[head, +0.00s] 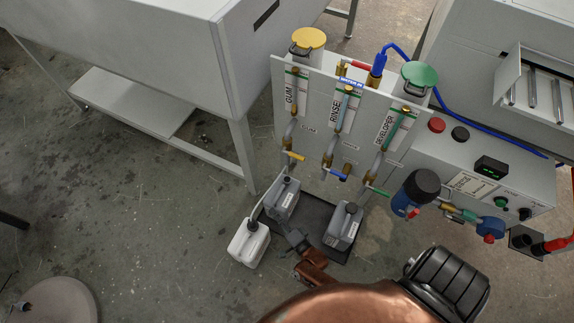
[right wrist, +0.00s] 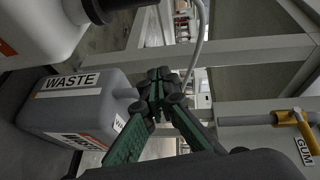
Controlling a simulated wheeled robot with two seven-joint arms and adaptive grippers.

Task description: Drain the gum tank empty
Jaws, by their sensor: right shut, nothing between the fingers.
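The gum tank with its yellow lid (head: 309,40) stands at the top left of the panel, above the GUM label. A brass-fitted line runs down from it to the yellow gum valve handle (head: 293,156). In the right wrist view the yellow handle (right wrist: 290,118) shows at the right, beside a GUM tag and a grey pipe. My right gripper (head: 286,230) is low among the jugs below the panel. Its green fingers (right wrist: 163,88) are shut and empty, apart from the yellow handle. The tank's liquid level is hidden. My left gripper is not in view.
A grey jug (head: 283,198) and another grey jug (head: 344,226) stand on a dark tray. A white jug (head: 249,243) is at its left. A WASTE jug (right wrist: 75,105) is close beside the fingers. Blue and green valve handles (head: 335,173) (head: 377,192) sit right of the yellow one.

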